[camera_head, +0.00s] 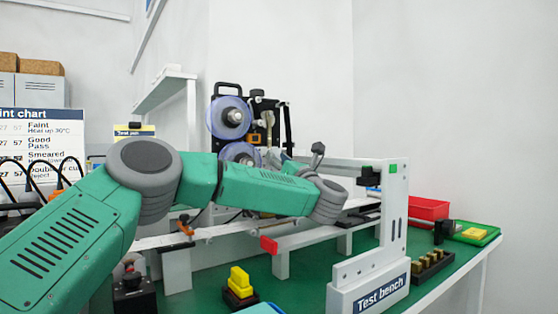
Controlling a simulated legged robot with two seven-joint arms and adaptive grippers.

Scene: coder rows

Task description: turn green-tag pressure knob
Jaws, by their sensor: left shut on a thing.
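A small green tag (393,168) is on the upper part of the white right end post of the test bench (396,225). A dark part (369,177) sits just left of that post; I cannot tell whether it is the pressure knob. My green and grey left arm reaches across the middle. My left gripper (317,152) shows only as a small grey piece above its wrist. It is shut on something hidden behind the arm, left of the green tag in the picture. My right gripper is not in view.
A coder with clear reels (229,116) stands behind my arm. A red tag (268,245) marks the bench's near side. A yellow block (240,281) stands in front. A red bin (428,209), a green tray (470,233) and a black rack (432,266) are at right.

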